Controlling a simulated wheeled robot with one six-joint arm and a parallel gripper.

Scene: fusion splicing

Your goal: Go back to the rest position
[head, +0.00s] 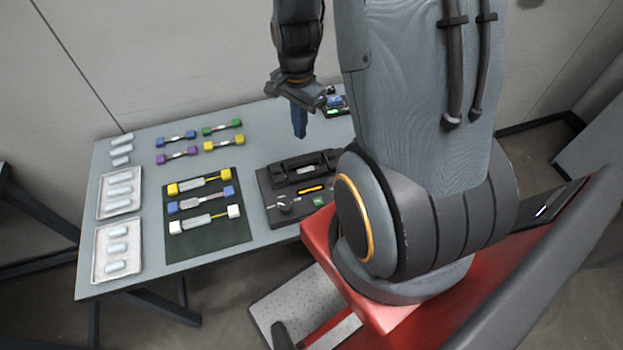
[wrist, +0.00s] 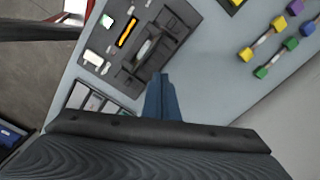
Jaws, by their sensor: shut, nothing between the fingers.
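My gripper (head: 299,120) is shut and empty, with its blue fingers together, pointing down above the back of the table in the head view. In the wrist view my gripper (wrist: 161,82) points toward the black splicer, apart from it. The black fusion splicer (head: 268,205) lies on the table below and in front of the gripper; it also shows in the wrist view (wrist: 127,77). My arm hides the table's right part in the head view.
The grey table (head: 130,275) holds a dark mat (head: 200,245) with several connector pieces, several coloured pieces behind it, and two white trays (head: 97,262) at the left. A small device (head: 336,112) stands at the back right. The wall is close behind the table.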

